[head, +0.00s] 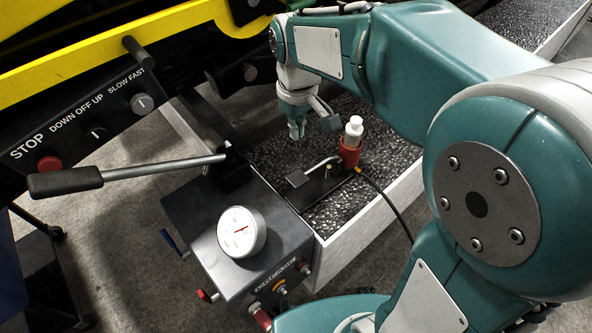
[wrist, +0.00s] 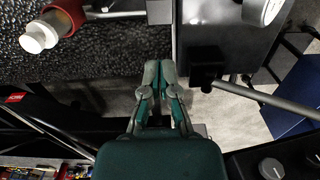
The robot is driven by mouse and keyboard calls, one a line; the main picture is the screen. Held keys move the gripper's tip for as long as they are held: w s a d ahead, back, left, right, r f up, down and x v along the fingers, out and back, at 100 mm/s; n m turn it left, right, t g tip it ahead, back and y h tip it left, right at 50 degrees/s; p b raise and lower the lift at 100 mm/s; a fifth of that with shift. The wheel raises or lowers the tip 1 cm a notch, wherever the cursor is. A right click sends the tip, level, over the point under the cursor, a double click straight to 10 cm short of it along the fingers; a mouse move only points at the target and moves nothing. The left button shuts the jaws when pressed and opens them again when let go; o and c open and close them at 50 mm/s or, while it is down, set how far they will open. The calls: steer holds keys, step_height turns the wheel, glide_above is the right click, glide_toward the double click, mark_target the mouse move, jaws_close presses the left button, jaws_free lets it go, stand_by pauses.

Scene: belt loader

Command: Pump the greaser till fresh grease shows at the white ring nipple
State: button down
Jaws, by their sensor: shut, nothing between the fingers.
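A dark box with a round white gauge (head: 238,232) stands at the middle; the gauge also shows in the wrist view (wrist: 262,8). A long pump lever (head: 150,172) with a black grip (head: 65,183) reaches left from a black pivot on the box; its rod shows in the wrist view (wrist: 265,97). Small coloured fittings (head: 281,290) sit on the box's front face; I cannot tell which has a white ring, or see grease. My gripper (head: 297,134) is shut and empty, pointing down beyond the box, right of the pivot and apart from the lever. Its fingers (wrist: 155,72) touch in the wrist view.
A red holder (head: 348,153) with a white-capped bottle (head: 353,128) stands right of my gripper, by a black plate with a small lever. A panel marked STOP (head: 95,118) and a yellow rail (head: 120,50) lie left. A black hose runs right.

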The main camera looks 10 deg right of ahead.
mark_target(296, 178)
steer(key=shift+f, duration=0.1)
step_height(296, 178, down, 14)
steer(key=shift+r, duration=0.1)
stand_by(0.4)
